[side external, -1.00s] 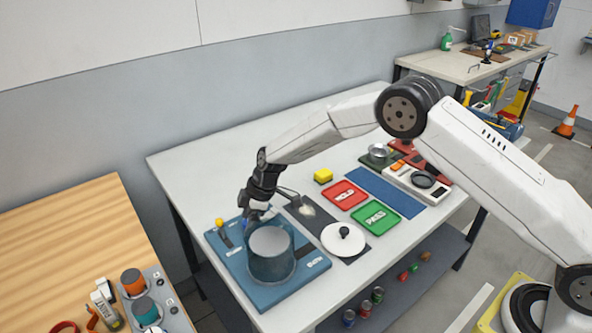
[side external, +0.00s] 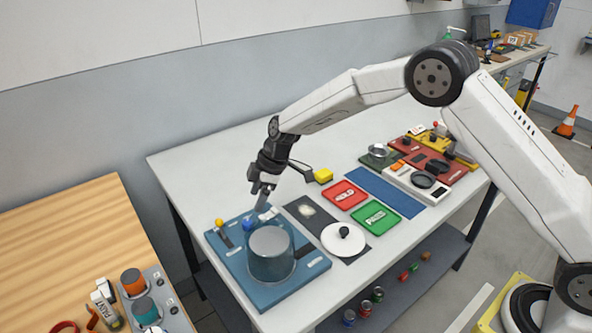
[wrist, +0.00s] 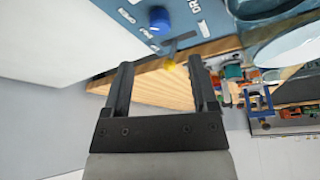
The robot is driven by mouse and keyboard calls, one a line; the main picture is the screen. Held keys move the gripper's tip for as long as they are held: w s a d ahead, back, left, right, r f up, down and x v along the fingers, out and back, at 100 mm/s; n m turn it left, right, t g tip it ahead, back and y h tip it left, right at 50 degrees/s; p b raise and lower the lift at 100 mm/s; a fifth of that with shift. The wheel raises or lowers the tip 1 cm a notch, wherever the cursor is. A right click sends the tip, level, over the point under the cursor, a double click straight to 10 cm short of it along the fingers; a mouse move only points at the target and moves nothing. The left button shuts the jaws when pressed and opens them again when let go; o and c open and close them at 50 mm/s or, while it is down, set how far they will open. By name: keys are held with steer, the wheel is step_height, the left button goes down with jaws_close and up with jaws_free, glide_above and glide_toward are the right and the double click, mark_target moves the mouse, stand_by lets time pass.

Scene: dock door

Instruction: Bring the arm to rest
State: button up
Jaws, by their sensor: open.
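My gripper (side external: 262,192) is above the back edge of the blue base plate (side external: 296,289) in the side view, apart from it. In the wrist view its two dark fingers (wrist: 162,75) are spread with nothing between them. A blue knob (side external: 248,226) sits on the plate just below the gripper; it also shows in the wrist view (wrist: 159,18) beyond the fingertips. A grey-blue pot (side external: 271,256) stands on the plate. A yellow-tipped lever (side external: 220,223) is at the plate's back left.
A white lid with a black knob (side external: 333,238) lies on a dark mat. The table's back left is clear.

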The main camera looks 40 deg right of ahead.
steer(key=s+d+r+m+h, duration=0.1)
steer(key=s+d+m, duration=0.3)
steer(key=s, duration=0.5)
steer(key=s+d+r+m+h, duration=0.1)
steer(key=s+d+m, duration=0.4)
steer(key=s, duration=0.5)
steer(key=s+d+r+m+h, duration=0.2)
steer(key=s+d+m, duration=0.2)
steer(key=s, duration=0.5)
steer(key=shift+s+d+r+t, duration=0.35)
steer(key=shift+s+d+t, duration=0.05)
steer(key=shift+d, duration=0.65)
